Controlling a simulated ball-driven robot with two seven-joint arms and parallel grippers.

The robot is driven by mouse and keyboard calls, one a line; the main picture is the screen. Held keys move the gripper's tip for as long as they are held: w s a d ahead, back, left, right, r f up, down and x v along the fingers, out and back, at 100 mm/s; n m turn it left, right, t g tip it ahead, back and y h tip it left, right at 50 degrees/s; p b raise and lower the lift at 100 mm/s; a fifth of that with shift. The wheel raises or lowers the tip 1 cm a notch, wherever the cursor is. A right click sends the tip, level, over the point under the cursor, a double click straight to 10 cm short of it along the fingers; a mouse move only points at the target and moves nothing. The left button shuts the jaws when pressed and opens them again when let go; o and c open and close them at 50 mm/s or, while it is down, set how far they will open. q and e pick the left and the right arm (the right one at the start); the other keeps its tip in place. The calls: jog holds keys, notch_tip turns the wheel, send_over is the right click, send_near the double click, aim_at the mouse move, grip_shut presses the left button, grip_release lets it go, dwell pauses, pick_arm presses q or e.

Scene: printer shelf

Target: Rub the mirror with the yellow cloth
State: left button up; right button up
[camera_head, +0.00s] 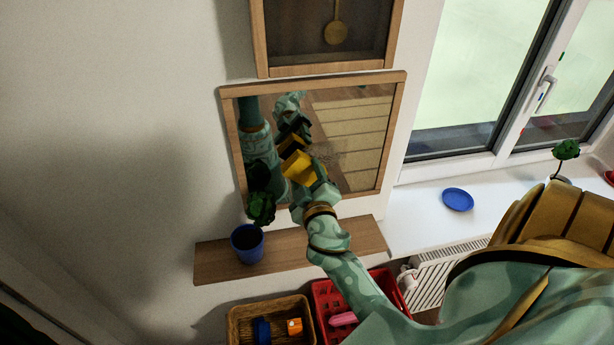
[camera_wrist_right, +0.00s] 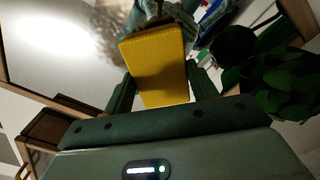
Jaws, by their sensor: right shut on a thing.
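The mirror (camera_head: 352,130) hangs on the wall in a wooden frame and reflects my arm and body. My right gripper (camera_head: 308,174) is in front of its lower left part, shut on the yellow cloth (camera_head: 297,166). The cloth looks like a flat block between the two fingers in the right wrist view (camera_wrist_right: 158,66). It is at or very close to the glass; I cannot tell whether it touches. A blurred, smudged patch (camera_wrist_right: 108,28) shows on the mirror beside the cloth. My left gripper is not in view.
A wooden shelf (camera_head: 215,262) below the mirror holds a blue pot (camera_head: 247,244) with a green plant (camera_head: 261,208), close left of my right gripper. A wicker basket (camera_head: 240,322) and red crate (camera_head: 322,290) sit below. A blue plate (camera_head: 457,199) lies on the windowsill.

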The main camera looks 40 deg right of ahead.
jog(key=shift+s+a+r, duration=0.15)
jog(key=shift+s, duration=0.05)
jog(key=shift+x, duration=1.1)
